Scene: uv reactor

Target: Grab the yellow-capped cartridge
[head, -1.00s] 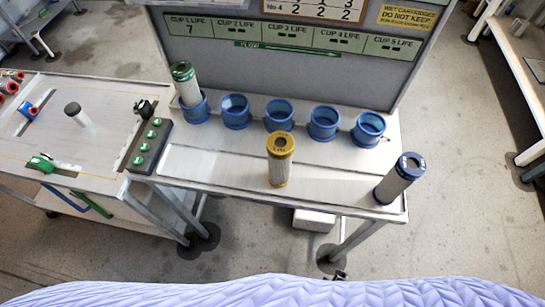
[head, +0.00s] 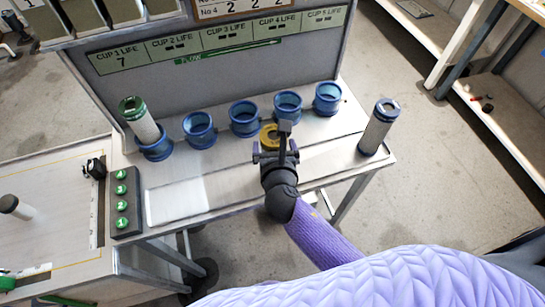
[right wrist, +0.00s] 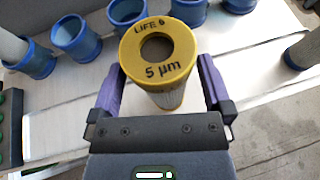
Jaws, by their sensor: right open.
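The yellow-capped cartridge (head: 268,135) stands upright on the bench, mostly hidden behind my right gripper in the head view. In the right wrist view the cartridge (right wrist: 158,52) shows its yellow ring cap marked "LIFE 6" and "5 µm", with a pale body below. My right gripper (head: 276,150) is at the cartridge. In the wrist view its two purple fingers (right wrist: 160,85) are open, one on each side of the cartridge, with visible gaps. My left gripper is not in view.
A green-capped cartridge (head: 139,120) stands in the leftmost blue cup (head: 155,145). Several empty blue cups (head: 245,119) line the bench. A blue-capped cartridge (head: 378,127) stands at the right end. A panel with green buttons (head: 122,204) is at left.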

